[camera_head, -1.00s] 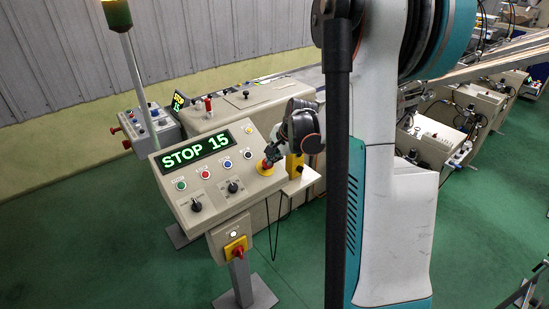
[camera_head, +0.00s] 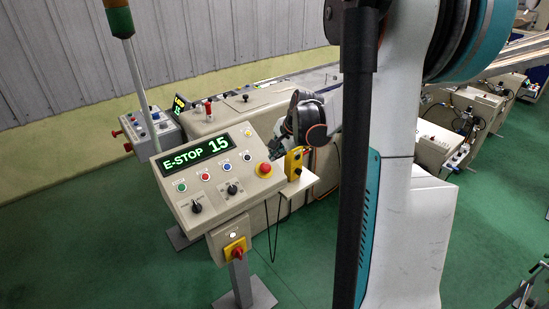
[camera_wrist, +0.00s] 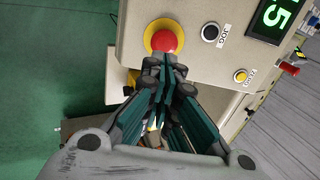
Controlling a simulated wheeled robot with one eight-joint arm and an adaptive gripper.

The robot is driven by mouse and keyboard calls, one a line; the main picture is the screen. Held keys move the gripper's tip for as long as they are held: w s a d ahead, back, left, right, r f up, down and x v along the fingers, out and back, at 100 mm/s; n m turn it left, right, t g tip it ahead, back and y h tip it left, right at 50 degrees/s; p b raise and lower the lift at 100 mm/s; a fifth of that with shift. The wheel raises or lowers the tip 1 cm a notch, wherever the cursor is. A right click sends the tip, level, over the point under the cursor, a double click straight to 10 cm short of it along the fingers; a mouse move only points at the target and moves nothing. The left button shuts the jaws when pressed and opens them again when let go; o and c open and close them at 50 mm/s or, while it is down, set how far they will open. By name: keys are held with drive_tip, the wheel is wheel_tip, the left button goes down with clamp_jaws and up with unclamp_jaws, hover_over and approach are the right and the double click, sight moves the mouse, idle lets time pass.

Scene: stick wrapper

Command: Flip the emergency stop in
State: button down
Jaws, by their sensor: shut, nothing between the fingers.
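The emergency stop (camera_head: 264,169) is a red mushroom button on a yellow ring at the right end of the sloped control panel (camera_head: 222,212). The panel's display (camera_head: 196,152) reads "E-STOP 15" in green. My gripper (camera_head: 277,150) is just behind and to the right of the button in the head view, apart from it. In the wrist view the red button (camera_wrist: 164,38) lies just beyond the fingertips of my gripper (camera_wrist: 167,62), which are closed together and empty. The fingertips overlap the lower edge of the yellow ring there.
A yellow box (camera_head: 293,163) stands on a small shelf right of the panel. Coloured buttons and dark knobs (camera_head: 197,207) sit on the panel. A red-and-yellow rotary switch (camera_head: 236,249) is below. Green floor is clear at left.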

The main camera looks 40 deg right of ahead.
drive_tip(key=v, duration=0.7)
drive_tip(key=shift+p, duration=0.45)
drive_tip(key=shift+r, duration=0.1)
